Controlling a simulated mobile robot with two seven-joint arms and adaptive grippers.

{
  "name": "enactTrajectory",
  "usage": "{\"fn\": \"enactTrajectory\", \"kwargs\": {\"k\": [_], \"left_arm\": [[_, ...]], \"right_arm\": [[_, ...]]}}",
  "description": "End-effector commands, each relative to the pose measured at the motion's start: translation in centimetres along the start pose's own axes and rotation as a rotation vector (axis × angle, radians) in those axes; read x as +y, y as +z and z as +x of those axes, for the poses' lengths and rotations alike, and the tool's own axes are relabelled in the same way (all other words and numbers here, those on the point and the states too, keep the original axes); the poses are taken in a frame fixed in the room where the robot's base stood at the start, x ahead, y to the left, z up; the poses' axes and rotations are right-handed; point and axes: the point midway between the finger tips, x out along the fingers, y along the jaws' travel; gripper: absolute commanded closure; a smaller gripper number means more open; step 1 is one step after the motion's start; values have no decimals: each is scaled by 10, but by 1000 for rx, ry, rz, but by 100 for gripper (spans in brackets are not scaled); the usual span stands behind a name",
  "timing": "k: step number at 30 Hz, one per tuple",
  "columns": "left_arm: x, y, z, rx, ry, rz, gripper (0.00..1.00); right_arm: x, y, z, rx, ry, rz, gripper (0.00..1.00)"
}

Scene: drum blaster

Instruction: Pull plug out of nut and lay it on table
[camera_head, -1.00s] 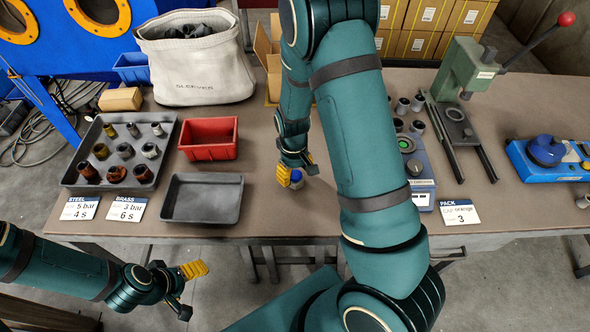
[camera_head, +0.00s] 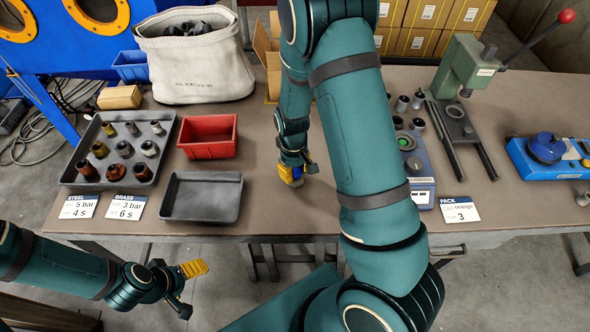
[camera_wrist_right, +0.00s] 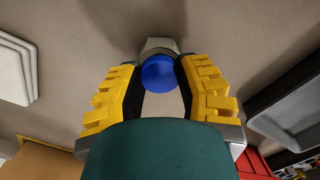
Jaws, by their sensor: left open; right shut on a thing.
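The blue plug (camera_wrist_right: 158,73) sits in a light grey metal nut (camera_wrist_right: 160,45) in the right wrist view. My right gripper (camera_head: 297,173) is shut on the plug, with one yellow finger on each side of it. In the head view the plug (camera_head: 298,182) is mostly hidden behind the fingers, low over the table (camera_head: 270,205) near its front edge. The nut is hard to make out there. My left gripper (camera_head: 190,288) is open and empty, in front of the table at the lower left.
An empty grey tray (camera_head: 202,218) and a red bin (camera_head: 208,136) stand left of my right gripper. A tray (camera_head: 70,180) of several fittings is further left. A blue-grey device (camera_head: 421,190) and a green press (camera_head: 463,72) stand to the right. Bare table lies around the gripper.

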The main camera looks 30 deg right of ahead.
Motion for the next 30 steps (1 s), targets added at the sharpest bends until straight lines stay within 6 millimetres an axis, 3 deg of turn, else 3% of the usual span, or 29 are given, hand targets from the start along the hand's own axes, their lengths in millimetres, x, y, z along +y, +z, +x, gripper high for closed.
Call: {"fn": "enactTrajectory", "kwargs": {"k": [30], "left_arm": [[14,-3,-38,0,0,0,24]], "right_arm": [[0,2,-48,1,0,-1,100]]}}
